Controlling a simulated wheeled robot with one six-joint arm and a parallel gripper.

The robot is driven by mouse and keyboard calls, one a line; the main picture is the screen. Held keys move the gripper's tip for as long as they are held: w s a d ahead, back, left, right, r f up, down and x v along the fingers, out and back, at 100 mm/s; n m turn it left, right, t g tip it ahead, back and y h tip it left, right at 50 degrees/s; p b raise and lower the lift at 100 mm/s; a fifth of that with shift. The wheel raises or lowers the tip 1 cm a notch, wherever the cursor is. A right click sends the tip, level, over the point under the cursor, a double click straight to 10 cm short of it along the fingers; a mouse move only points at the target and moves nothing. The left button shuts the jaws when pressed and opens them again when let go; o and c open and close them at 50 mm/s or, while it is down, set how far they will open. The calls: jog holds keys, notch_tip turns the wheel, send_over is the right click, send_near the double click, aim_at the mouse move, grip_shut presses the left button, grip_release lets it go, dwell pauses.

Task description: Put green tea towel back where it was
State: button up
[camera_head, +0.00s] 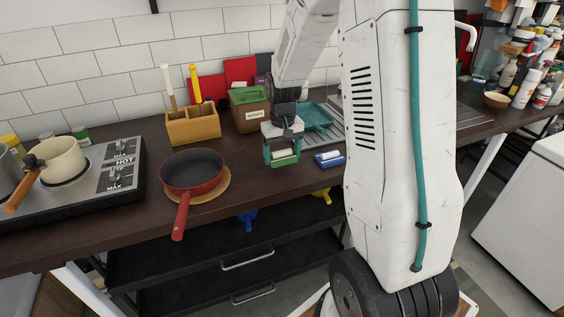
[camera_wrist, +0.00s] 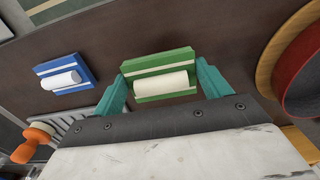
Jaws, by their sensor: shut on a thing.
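The green tea towel (camera_head: 284,160) is a flat folded green piece with a pale stripe and a white roll on it. In the wrist view the green tea towel (camera_wrist: 158,64) sits between my teal fingers. My gripper (camera_head: 282,150) points down over the counter and is shut on the towel from both sides; it fills the lower part of the wrist view (camera_wrist: 163,84). I cannot tell whether the towel touches the counter. A similar blue towel (camera_head: 330,160) with a white roll lies to its right; it is at left in the wrist view (camera_wrist: 64,77).
The dark counter (camera_head: 250,190) is bare in front of the green towel. A red pan (camera_head: 192,172) on a wooden board stands to the left. Behind are a wooden utensil box (camera_head: 193,126), a brown canister (camera_head: 249,115) and a teal pan (camera_head: 316,116).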

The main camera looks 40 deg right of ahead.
aim_at(282, 157)
jog(key=shift+w+f, duration=0.15)
jog(key=shift+f, duration=1.6)
jog(key=shift+f, duration=0.15)
jog(key=o, duration=1)
jog(key=shift+o, duration=0.2)
notch_tip(282, 157, up, 12)
jog(key=shift+f, duration=0.1)
jog(key=s+a+r, duration=0.6)
jog(key=r, duration=0.1)
jog(key=s+a+r+n, duration=0.1)
jog(key=s+a, duration=0.2)
jog(key=s, duration=0.4)
jog(key=s+a+r+n, duration=0.1)
jog(key=s+a, duration=0.3)
jog(key=s, duration=0.3)
jog(key=s+a+r+n+t, duration=0.1)
jog(key=s+a+r, duration=0.1)
jog(key=s, duration=0.4)
jog(key=shift+s+a, duration=0.4)
jog(key=shift+a, duration=0.45)
